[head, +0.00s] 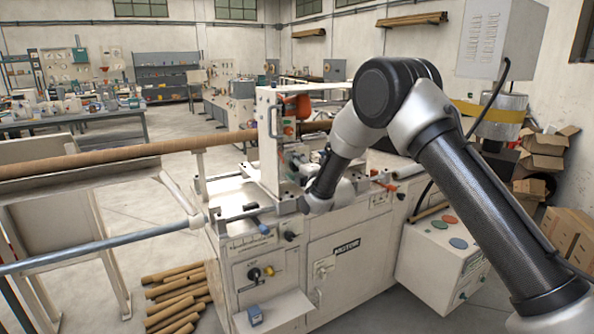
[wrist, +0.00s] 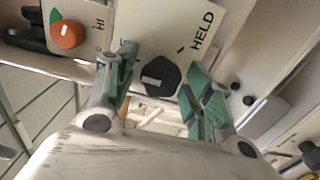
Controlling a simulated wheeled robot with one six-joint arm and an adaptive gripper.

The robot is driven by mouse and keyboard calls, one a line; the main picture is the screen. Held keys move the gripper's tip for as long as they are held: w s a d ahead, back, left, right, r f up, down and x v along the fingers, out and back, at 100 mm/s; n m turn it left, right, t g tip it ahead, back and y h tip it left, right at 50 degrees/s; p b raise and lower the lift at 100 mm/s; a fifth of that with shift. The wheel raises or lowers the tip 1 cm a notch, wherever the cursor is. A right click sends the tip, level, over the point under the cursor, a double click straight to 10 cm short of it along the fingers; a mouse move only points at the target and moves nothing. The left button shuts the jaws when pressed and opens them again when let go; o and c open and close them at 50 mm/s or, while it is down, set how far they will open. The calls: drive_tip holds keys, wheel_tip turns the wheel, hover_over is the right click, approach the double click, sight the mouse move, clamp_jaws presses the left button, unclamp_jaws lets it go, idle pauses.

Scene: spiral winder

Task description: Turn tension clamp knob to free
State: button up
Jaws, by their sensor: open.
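In the wrist view, a black knob (wrist: 161,78) with a white mark sits on a white plate (wrist: 150,22) labelled HELD at the upper right. A short dark tick lies on the plate between knob and lettering. No FREE label shows. My gripper (wrist: 160,68) is open, with one green-padded finger on each side of the knob. Space shows between the pads and the knob; I cannot tell the depth. In the head view, my arm's end (head: 322,197) is at the winder's upper bench, and the fingers and this knob cannot be made out.
An orange knob (wrist: 68,35) with the lettering HI is left of the black knob in the wrist view. In the head view, the winder cabinet (head: 345,270) stands below my arm. A long brown tube (head: 120,155) and a blue-grey bar (head: 100,245) extend left.

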drive_tip(key=v, duration=1.2)
drive_tip(key=shift+w, duration=0.1)
